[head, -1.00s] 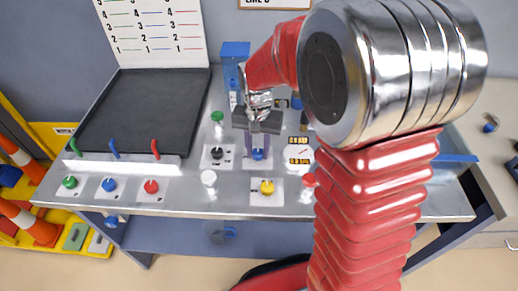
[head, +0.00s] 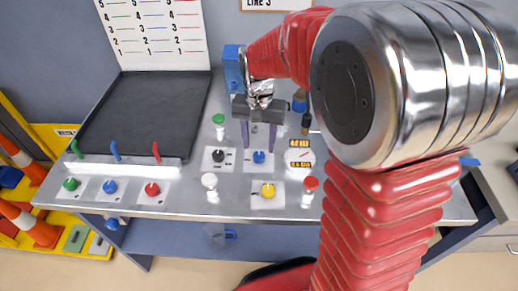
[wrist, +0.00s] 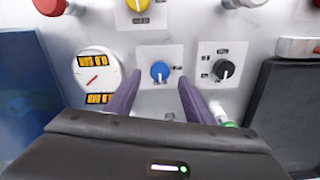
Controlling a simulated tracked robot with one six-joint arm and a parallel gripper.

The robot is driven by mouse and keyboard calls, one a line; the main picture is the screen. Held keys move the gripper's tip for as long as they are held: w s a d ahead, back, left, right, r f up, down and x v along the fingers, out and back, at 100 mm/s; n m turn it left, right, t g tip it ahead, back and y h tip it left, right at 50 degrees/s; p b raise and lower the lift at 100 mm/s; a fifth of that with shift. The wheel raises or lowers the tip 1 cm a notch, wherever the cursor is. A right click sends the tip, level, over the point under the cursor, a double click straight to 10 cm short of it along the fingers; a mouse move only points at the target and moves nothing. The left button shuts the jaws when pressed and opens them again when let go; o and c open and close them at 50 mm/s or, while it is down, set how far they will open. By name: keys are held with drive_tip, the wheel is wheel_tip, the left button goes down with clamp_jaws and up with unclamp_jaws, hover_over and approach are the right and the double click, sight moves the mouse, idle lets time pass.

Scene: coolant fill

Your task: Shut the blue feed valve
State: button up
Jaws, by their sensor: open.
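My gripper (head: 258,148) is open and empty, its two purple fingers pointing down over the bench. Below and between the fingertips is a blue round knob (head: 259,157) on a white plate. The wrist view shows the same blue knob (wrist: 160,71) between the fingers (wrist: 159,82), apart from both, with its pale mark on the lower side. A blue lever (head: 115,149) stands on the ledge at left between a green and a red one, above another blue knob (head: 109,186). No readable label shows which blue part is the feed valve.
A black knob (head: 218,156) is left of the blue one, a yellow knob (head: 268,190) in front. A round gauge (wrist: 97,75) stands close beside it. White (head: 209,181) and red (head: 311,184) posts rise nearby. A dark tray (head: 150,110) lies at left.

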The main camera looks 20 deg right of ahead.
sight(259, 155)
wheel_tip(259, 155, up, 9)
drive_tip(key=shift+r, duration=0.15)
idle(0.7)
drive_tip(key=s+r+n+t, duration=0.2)
drive_tip(key=s+n+t, duration=0.3)
drive_tip(key=s, duration=1.3)
drive_tip(key=shift+s+d+r+n+t, duration=0.2)
drive_tip(key=shift+s+n+t, duration=0.1)
drive_tip(key=shift+s+n, duration=0.1)
